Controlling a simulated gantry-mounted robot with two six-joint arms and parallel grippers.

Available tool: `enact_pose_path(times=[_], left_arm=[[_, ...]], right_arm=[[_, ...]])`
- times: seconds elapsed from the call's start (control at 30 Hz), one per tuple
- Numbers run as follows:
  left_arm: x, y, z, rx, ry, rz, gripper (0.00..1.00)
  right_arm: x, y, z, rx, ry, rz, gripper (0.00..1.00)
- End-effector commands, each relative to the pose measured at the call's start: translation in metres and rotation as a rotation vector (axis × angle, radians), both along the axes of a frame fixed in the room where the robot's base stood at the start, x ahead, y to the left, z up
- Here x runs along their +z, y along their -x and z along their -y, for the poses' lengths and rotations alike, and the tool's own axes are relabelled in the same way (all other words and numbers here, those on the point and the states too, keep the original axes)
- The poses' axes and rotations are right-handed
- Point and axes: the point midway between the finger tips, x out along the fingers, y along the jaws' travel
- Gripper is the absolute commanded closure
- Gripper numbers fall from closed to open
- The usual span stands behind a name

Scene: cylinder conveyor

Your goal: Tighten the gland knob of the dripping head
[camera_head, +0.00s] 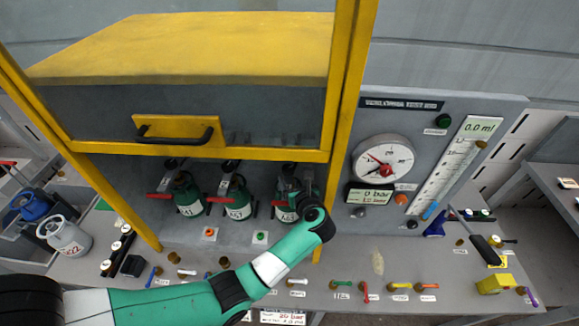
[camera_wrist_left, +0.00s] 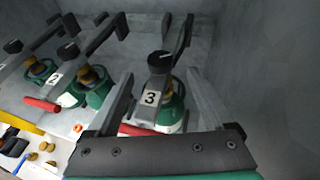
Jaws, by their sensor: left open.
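Three green heads stand in a row inside the yellow-framed cabinet: the left head (camera_head: 184,195), the middle head (camera_head: 236,198) and the right head, number 3 (camera_wrist_left: 168,108). Head 3 has a black top knob (camera_wrist_left: 158,63) with a white mark. Head 2 (camera_wrist_left: 92,88) stands to its left in the wrist view, also with a black knob (camera_wrist_left: 94,53). My left gripper (camera_wrist_left: 160,82) is open, its fingers on either side of head 3. Whether they touch it I cannot tell. In the head view my left wrist partly hides head 3. No drip is clearly visible. My right gripper is out of view.
The raised yellow-framed guard (camera_head: 228,106) hangs above the heads. A panel with a dial gauge (camera_head: 383,161) and a level scale (camera_head: 455,165) stands to the right. Several small coloured-handled tools (camera_head: 400,286) line the bench front. Two canisters (camera_head: 64,237) stand at left.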

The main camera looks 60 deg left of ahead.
Motion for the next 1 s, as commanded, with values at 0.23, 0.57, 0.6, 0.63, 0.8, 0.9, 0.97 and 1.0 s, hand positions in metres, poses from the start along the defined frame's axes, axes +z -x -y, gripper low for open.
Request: enact_pose_path(times=[0.23, 0.57, 0.6, 0.63, 0.8, 0.9, 0.97, 1.0], left_arm=[[-0.016, -0.008, -0.037, 0.004, -0.002, -0.001, 0.15], [-0.027, -0.016, -0.066, 0.000, -0.003, 0.000, 0.15], [-0.027, -0.016, -0.066, 0.000, -0.003, 0.000, 0.15], [-0.027, -0.016, -0.066, 0.000, -0.004, 0.000, 0.15], [-0.027, -0.016, -0.066, 0.000, -0.004, 0.000, 0.25], [-0.027, -0.016, -0.066, -0.001, -0.004, -0.001, 0.43], [-0.027, -0.016, -0.065, -0.001, -0.004, -0.001, 0.54], [-0.027, -0.016, -0.066, -0.001, -0.004, -0.001, 0.61]], right_arm=[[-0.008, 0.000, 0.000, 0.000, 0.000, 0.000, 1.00], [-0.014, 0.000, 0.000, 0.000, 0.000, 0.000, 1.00], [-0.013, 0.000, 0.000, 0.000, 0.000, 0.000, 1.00], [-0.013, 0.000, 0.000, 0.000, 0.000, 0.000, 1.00], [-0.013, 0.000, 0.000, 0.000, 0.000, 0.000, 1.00], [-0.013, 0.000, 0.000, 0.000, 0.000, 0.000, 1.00], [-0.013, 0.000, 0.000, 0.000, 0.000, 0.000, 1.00], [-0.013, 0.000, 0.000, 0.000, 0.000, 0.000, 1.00]])
